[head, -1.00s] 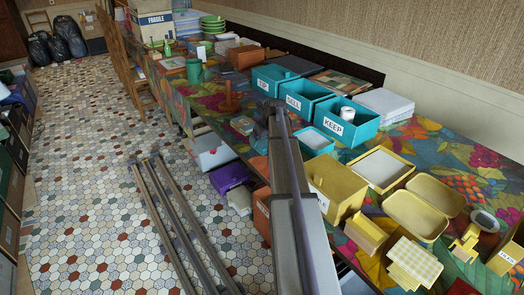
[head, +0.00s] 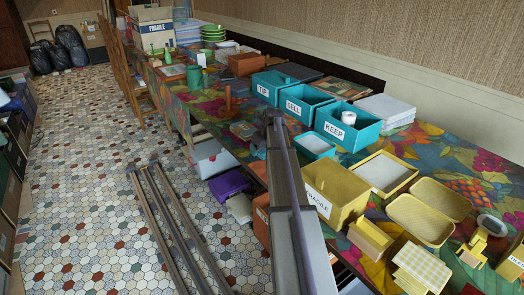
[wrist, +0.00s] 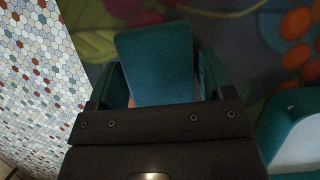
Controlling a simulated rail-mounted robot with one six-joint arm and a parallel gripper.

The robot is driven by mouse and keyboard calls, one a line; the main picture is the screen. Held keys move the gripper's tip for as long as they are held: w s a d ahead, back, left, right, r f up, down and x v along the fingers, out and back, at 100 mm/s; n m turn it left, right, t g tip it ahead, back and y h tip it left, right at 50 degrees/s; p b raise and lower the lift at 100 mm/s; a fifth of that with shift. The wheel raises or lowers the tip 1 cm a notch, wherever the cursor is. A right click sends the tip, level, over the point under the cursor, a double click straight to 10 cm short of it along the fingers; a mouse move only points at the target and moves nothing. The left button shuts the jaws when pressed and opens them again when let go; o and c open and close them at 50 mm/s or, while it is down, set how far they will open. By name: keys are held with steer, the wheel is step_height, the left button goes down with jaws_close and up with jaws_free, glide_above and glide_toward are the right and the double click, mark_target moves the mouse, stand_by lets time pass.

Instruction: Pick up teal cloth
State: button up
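The teal cloth, a flat folded rectangle (wrist: 155,60), shows in the middle of the wrist view, over the patterned tablecloth. Its lower end is hidden by the dark body of my gripper (wrist: 160,85). The two fingers stand wide apart, one along each side of the cloth. A small orange patch shows between the left finger and the cloth near the base. Whether the fingers press on the cloth cannot be told.
A teal tray with a white inside (head: 315,145) is right of my arm; its rim shows at the right of the wrist view. Teal bins marked SELL (head: 308,102) and KEEP (head: 347,128) stand behind. A yellow FRAGILE box (head: 340,190) is at the right. Tiled floor lies left.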

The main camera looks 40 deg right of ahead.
steer(key=c, duration=0.6)
steer(key=shift+o, duration=0.2)
step_height(320, 180, up, 10)
steer(key=p, duration=1)
steer(key=shift+r, duration=0.2)
